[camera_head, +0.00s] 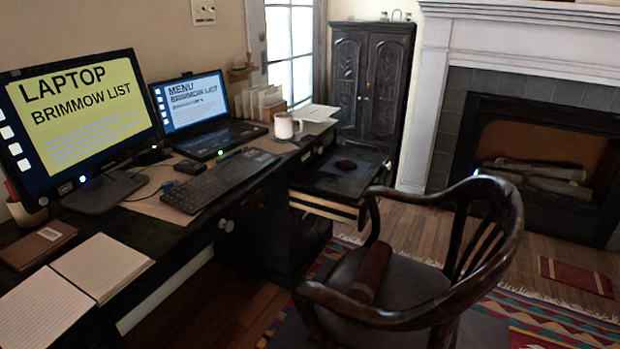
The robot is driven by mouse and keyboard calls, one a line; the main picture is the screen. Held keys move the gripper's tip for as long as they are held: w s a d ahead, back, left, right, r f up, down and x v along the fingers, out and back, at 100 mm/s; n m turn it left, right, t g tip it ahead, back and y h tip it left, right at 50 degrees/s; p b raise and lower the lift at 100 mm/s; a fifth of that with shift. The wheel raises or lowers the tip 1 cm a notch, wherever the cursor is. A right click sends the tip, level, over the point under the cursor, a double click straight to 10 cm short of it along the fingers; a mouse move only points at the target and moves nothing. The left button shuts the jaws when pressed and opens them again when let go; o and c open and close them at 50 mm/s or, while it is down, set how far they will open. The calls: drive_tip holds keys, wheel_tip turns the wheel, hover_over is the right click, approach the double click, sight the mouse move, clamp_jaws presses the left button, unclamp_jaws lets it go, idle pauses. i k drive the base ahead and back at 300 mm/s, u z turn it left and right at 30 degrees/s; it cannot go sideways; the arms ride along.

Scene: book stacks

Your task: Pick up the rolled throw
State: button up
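A dark red rolled cloth, which looks like the rolled throw (371,274), lies on the seat of a dark wooden chair (412,283). It sits toward the seat's left side, just behind the curved left armrest. The armrest passes close to its lower end and may hide a little of it. My gripper is not in view.
A dark desk (190,235) runs along the left with a monitor (78,125), a laptop (205,115), a keyboard (219,180) and notebooks. A fireplace (540,160) stands at the right. Patterned rug (555,325) and bare floor lie around the chair.

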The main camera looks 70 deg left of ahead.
sight(366, 285)
drive_tip(key=u, duration=1.85)
drive_tip(key=k, duration=1.05)
drive_tip(key=u, duration=0.7)
drive_tip(key=i, duration=1.1)
drive_tip(key=z, duration=0.55)
